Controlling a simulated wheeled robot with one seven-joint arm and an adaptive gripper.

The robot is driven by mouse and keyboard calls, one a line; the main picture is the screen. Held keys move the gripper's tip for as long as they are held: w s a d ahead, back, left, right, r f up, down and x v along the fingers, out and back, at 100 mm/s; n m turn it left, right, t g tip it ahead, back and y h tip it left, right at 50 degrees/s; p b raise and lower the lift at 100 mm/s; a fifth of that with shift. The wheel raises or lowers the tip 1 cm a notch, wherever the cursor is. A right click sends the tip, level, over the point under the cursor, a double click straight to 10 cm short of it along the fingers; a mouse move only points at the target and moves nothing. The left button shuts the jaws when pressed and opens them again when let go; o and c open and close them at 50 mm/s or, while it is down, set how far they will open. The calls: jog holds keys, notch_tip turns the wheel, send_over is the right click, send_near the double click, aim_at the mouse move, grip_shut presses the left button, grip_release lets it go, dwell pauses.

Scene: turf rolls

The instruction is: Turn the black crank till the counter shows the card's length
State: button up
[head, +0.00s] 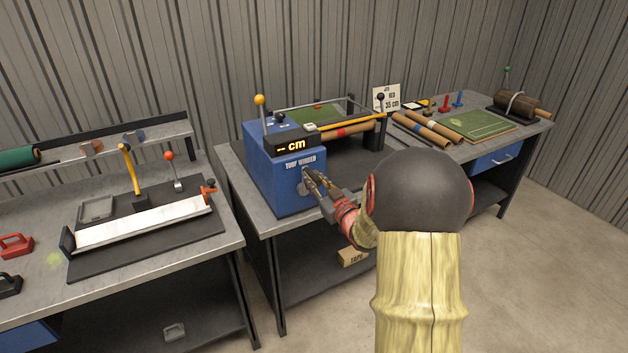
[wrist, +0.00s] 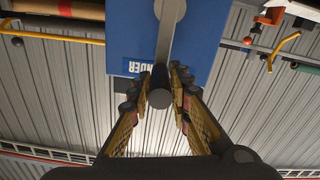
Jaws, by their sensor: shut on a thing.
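The blue turf winder box (head: 262,165) stands on the middle bench. Its counter (head: 291,144) reads "-- cm". The card (head: 386,97) behind it shows "JOB", "RED" and "35 cm". My gripper (head: 310,178) is at the winder's front face, shut on the crank's handle. In the wrist view the dark crank handle (wrist: 160,97) lies between the fingers of my gripper (wrist: 160,84), and a grey crank arm (wrist: 165,42) runs from it across the blue face. In the head view my fingers hide most of the crank.
A yellow-knobbed lever (head: 260,101) and a black-knobbed lever (head: 381,98) rise by the winder. Brown rolls (head: 425,128) and a green mat (head: 466,124) lie to the right. The left bench holds a white trough (head: 144,220). Open floor lies front right.

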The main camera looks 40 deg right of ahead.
grip_shut()
jog(key=shift+d, duration=0.15)
dwell(0.4)
